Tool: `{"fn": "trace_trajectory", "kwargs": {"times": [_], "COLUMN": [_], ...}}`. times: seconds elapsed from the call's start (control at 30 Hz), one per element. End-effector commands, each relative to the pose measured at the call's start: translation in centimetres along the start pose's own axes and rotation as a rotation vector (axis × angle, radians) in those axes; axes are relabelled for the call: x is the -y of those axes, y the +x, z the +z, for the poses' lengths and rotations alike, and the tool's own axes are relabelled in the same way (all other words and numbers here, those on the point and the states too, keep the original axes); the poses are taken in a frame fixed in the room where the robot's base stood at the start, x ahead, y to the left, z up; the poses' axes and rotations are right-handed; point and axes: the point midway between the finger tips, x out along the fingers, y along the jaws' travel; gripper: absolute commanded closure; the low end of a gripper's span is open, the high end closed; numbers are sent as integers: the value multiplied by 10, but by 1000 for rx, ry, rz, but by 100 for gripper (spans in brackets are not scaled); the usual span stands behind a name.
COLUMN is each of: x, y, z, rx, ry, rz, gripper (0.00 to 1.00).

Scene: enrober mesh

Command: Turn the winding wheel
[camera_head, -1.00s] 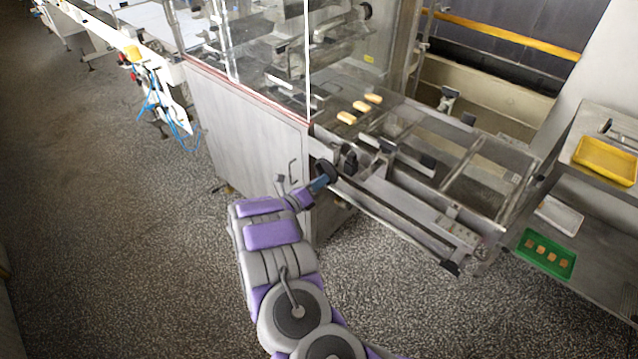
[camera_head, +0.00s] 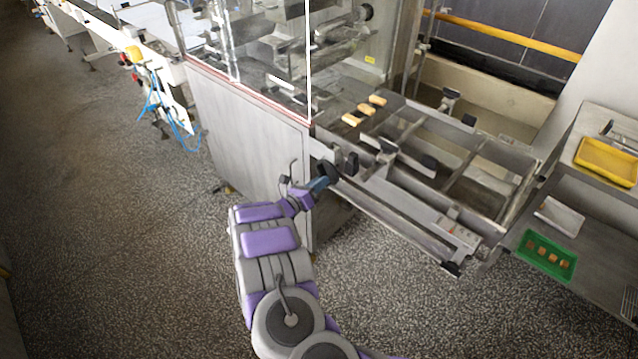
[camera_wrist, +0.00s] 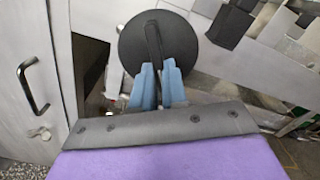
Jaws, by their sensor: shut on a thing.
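The winding wheel is a dark round disc (camera_wrist: 133,45) with a raised bar across its face, in the upper middle of the wrist view. My gripper (camera_wrist: 157,70) has blue fingers on either side of the bar and is shut on it. In the head view my gripper (camera_head: 328,180) is at the near corner of the machine, by the dark wheel (camera_head: 326,168), which is small and partly hidden there. The fingertips overlap the lower part of the disc.
The machine's grey cabinet (camera_head: 240,125) with a door handle (camera_wrist: 32,85) stands to the left. The open conveyor frame (camera_head: 400,215) extends right, with several pale bars (camera_head: 352,119) on it. A green tray (camera_head: 530,246) and a yellow tray (camera_head: 600,155) sit on shelves at right. Floor is clear at left.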

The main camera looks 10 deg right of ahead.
Motion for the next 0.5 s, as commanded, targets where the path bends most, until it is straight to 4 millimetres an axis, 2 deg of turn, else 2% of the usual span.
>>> {"fn": "trace_trajectory", "kwargs": {"times": [0.03,0.07,0.3,0.5], "x": [-2,-2,0,1], "y": [-1,-1,-1,0], "z": [-4,-4,-2,-1], "rx": [-7,-7,-3,-2], "ry": [-6,-6,-2,0], "rz": [5,5,3,2], "gripper": [100,85,62,62]}}
